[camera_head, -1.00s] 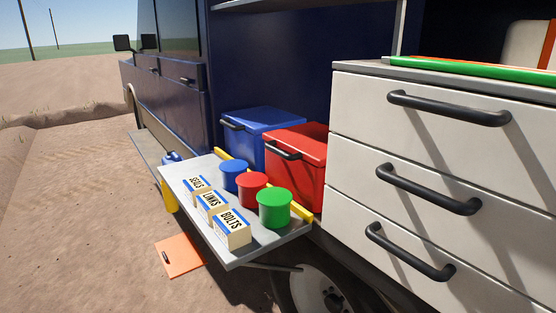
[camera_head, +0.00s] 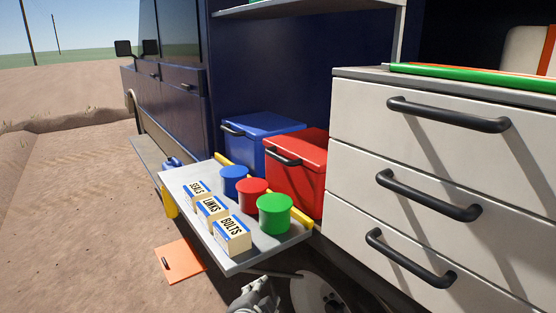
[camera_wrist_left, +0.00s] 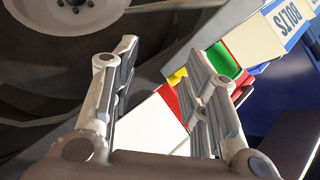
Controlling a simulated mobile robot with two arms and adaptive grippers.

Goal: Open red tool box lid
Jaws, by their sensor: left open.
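The red tool box (camera_head: 303,172) stands inside the truck bay, its lid shut, with a black handle (camera_head: 284,156) on its front. The blue tool box (camera_head: 268,134) stands beside it on the left, also shut. My left gripper (camera_head: 256,298) shows at the bottom of the head view, low beside the wheel and below the shelf. In the left wrist view its two fingers (camera_wrist_left: 160,95) are spread with nothing between them. A red surface shows past the fingers there. My right gripper is in neither view.
A fold-down grey shelf (camera_head: 258,250) in front of the boxes holds blue, red and green tubs and small cartons, including a BOLTS carton (camera_head: 232,237). A white drawer cabinet (camera_head: 440,150) with black handles stands close on the right. An orange panel (camera_head: 180,261) lies on the ground.

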